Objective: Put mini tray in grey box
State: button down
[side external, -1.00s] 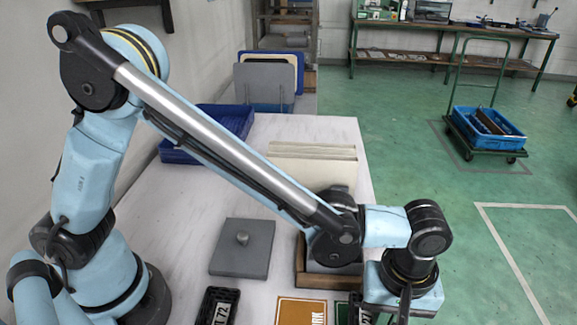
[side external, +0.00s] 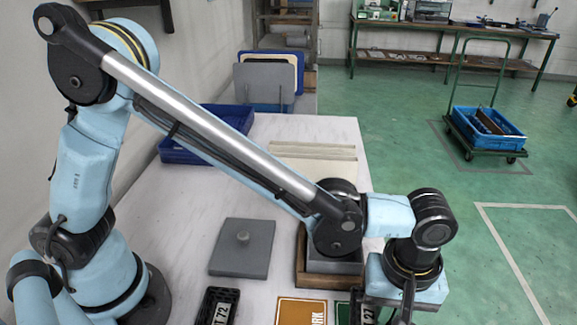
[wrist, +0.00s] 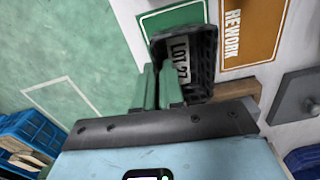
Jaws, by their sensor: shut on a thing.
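A black mini tray (wrist: 205,72) with a white label reading LOT 27 shows in the wrist view, ahead of my gripper. My gripper (wrist: 157,70) has green fingers shut on the tray's near left wall. In the side view a sliver of this tray (side external: 358,305) shows left of my wrist; the fingertips are hidden there. A grey box (side external: 330,262) sits in a wooden frame below my forearm, partly hidden by it. Another black tray (side external: 214,307), its label ending in 72, lies at the front edge of the picture.
An orange REWORK panel (side external: 301,312) and a green panel (side external: 341,312) lie at the front. A grey plate with a knob (side external: 242,248) lies left of the framed box. Pale stacked boards (side external: 312,160) and a blue crate (side external: 205,140) are farther back.

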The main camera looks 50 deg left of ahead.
jog(key=shift+r, duration=1.05)
jog(key=shift+a, duration=0.1)
notch_tip(320, 180, up, 3)
send_over(352, 264)
jog(key=w+d, duration=0.1)
jog(key=d, duration=0.1)
jog(key=w+a+r+n+g+y, duration=0.1)
jog(key=w+a+r, duration=0.15)
jog(key=a, duration=0.45)
jog(key=shift+w+a+f, duration=0.1)
jog(key=shift+f, duration=2.25)
jog(key=shift+w+a+f, duration=0.1)
jog(key=shift+f, duration=2.2)
jog(key=c, duration=1.2)
grip_release()
